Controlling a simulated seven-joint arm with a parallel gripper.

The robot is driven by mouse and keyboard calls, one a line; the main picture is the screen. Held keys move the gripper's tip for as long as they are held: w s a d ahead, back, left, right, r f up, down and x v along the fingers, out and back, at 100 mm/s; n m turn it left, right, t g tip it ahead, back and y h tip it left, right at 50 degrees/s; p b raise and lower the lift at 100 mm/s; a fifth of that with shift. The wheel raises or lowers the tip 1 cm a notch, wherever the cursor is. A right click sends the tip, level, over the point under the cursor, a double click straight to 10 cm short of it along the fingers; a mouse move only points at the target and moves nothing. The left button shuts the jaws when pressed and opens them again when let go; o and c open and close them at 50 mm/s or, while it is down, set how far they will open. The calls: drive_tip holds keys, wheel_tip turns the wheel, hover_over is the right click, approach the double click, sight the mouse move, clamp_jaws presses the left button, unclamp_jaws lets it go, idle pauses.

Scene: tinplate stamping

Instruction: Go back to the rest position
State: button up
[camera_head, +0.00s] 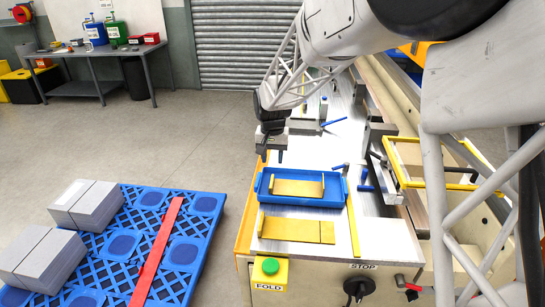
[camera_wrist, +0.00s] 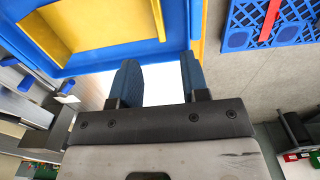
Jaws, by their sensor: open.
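My gripper (camera_head: 270,153) hangs above the machine table (camera_head: 340,225), behind the blue tray (camera_head: 262,190) and pointing down. In the wrist view my gripper (camera_wrist: 158,82) shows two dark blue fingers, apart, with nothing between them. The blue tray, also in the wrist view (camera_wrist: 120,56), holds a yellow sheet-metal piece (camera_head: 296,188) with raised edges. My gripper does not touch the tray.
A green FOLD button (camera_head: 270,266) is at the front edge. A yellow-framed guard (camera_head: 415,184) is at right. A blue pallet (camera_head: 190,250) with grey stacks (camera_head: 88,204) stands on the floor at left.

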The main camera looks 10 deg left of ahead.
drive_tip(key=shift+d, duration=0.1)
drive_tip(key=s+d+r+t, duration=0.1)
drive_tip(key=s+d+r, duration=0.5)
drive_tip(key=s+d, duration=0.3)
drive_tip(key=s+d+r, duration=0.6)
drive_tip(key=s+d, duration=0.7)
drive_tip(key=s, duration=0.7)
drive_tip(key=s+d+t, duration=0.1)
drive_tip(key=s+d, duration=0.4)
drive_tip(key=s, duration=0.6)
drive_tip(key=shift+d+f+t, duration=0.15)
drive_tip(key=shift+f+t, duration=0.15)
drive_tip(key=shift+f, duration=0.15)
